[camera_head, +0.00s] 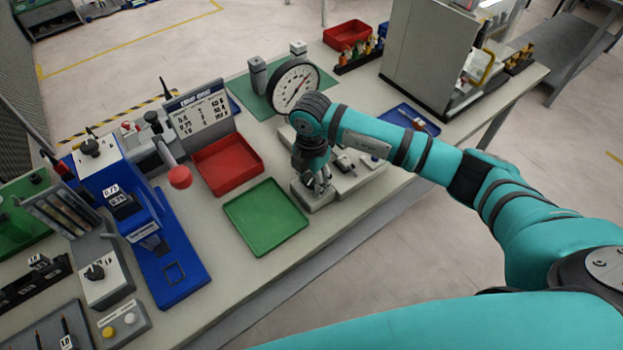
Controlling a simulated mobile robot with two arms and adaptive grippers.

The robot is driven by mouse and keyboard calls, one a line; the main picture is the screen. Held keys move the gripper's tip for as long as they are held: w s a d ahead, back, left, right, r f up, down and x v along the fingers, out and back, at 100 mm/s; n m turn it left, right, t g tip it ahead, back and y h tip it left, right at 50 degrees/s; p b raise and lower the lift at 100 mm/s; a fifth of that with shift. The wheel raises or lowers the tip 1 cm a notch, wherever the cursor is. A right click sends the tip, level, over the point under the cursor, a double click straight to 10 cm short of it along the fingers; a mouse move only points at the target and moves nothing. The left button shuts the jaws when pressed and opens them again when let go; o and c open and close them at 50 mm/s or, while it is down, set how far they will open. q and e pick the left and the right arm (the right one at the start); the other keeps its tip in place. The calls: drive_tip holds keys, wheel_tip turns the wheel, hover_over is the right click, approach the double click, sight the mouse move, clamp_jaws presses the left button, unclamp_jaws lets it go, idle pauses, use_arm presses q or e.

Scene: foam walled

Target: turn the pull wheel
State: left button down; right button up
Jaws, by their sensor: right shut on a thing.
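My right arm reaches in from the right, and its gripper (315,190) points down over the near left end of a grey fixture (352,180) on the bench. The fingers are closed at the small part there. This is where the pull wheel seems to be, but the fingers and wrist cover it, so its shape and angle cannot be made out. A round white dial gauge (296,87) with a black rim stands upright behind the fixture, partly hidden by my wrist. My left gripper is not in view.
An empty green tray (266,217) and a red tray (227,164) lie left of the gripper. A blue press (150,230) and a red knob (180,177) stand further left. A large grey cabinet (428,55) stands at the back right, near a blue tray (408,118).

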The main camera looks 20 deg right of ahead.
sight(311, 179)
drive_tip(key=shift+r, duration=0.1)
drive_tip(key=o, duration=1.2)
wheel_tip(311, 179, up, 12)
idle(0.4)
